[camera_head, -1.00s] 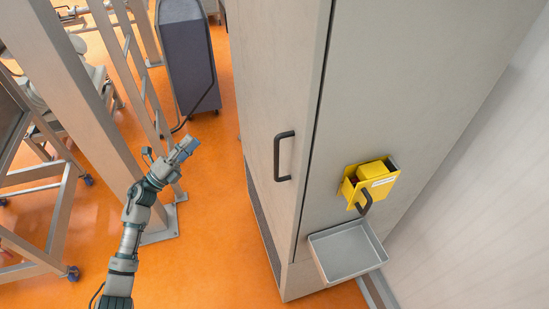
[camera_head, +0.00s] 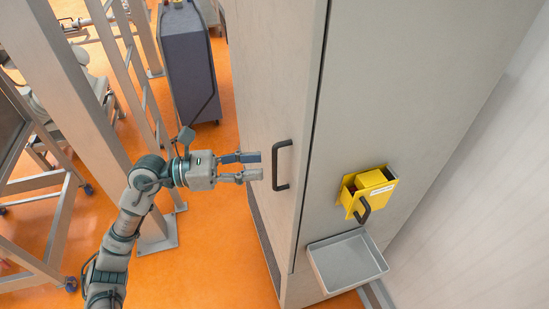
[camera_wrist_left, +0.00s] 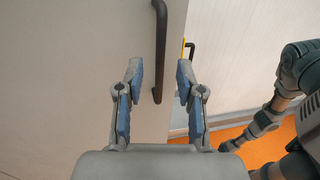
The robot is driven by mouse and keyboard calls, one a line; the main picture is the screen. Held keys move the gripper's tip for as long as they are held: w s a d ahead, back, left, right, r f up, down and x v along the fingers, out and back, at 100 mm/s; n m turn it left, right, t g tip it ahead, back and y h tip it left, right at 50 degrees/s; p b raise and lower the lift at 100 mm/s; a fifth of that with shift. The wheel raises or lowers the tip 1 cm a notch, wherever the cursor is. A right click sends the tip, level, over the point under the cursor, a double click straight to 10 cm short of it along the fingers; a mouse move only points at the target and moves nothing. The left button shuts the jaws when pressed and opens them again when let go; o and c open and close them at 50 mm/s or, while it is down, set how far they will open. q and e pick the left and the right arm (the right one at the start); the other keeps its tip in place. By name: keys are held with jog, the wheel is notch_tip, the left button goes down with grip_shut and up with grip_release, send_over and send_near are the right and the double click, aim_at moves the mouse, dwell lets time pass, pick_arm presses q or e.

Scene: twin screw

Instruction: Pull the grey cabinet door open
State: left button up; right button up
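The grey cabinet door (camera_head: 268,80) is shut, its edge meeting the side panel at a dark vertical seam. Its black handle (camera_head: 283,165) is a vertical bar near that edge. My left gripper (camera_head: 256,166) points at the handle from the left, its fingertips just short of it or at it. In the left wrist view the gripper (camera_wrist_left: 160,78) is open, and the lower end of the handle (camera_wrist_left: 158,60) shows between and beyond the two fingers. Nothing is held. My right gripper is not in view; an arm of mine shows at the right of the wrist view.
A yellow box (camera_head: 366,192) with a black handle is fixed on the panel right of the door. A grey tray (camera_head: 346,261) sits below it. A dark cart (camera_head: 189,65) and metal frame posts (camera_head: 75,90) stand to the left. Orange floor is free between.

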aim_at(274, 185)
pick_arm(q)
jog(key=d, duration=0.4)
jog(key=shift+w+d+p, duration=0.3)
jog(key=shift+p, duration=0.1)
jog(key=shift+d, duration=0.25)
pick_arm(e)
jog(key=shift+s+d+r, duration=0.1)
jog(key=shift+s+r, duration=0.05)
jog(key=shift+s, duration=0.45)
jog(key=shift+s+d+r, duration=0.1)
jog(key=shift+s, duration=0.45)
pick_arm(q)
jog(key=shift+a, duration=0.15)
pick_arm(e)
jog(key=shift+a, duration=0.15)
pick_arm(q)
grip_shut()
